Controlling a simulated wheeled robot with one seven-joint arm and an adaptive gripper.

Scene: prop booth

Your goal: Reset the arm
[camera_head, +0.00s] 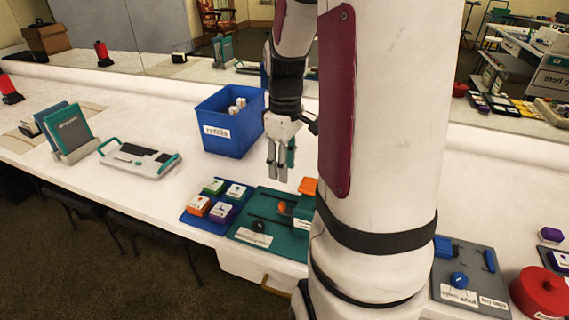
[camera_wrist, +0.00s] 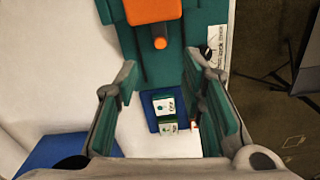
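My arm rises large through the right-middle of the head view. My gripper (camera_head: 279,172) hangs pointing down above the white counter (camera_head: 150,210), behind the teal board (camera_head: 243,236) and just right of the blue bin (camera_head: 225,143). In the wrist view, my gripper (camera_wrist: 163,75) has its two teal-padded fingers spread wide apart, with nothing held between them. Below the fingers lies a blue mat (camera_wrist: 153,112) with small labelled blocks (camera_wrist: 164,107). The teal board (camera_wrist: 185,68) with an orange block (camera_wrist: 153,10) also shows there. My arm hides part of the counter.
The blue bin holds several white rolls. A white-and-teal device (camera_head: 140,158) and a book stand (camera_head: 72,148) are at left. A grey panel (camera_head: 470,262) and a red round container (camera_head: 541,292) are at right. The counter's front edge is near.

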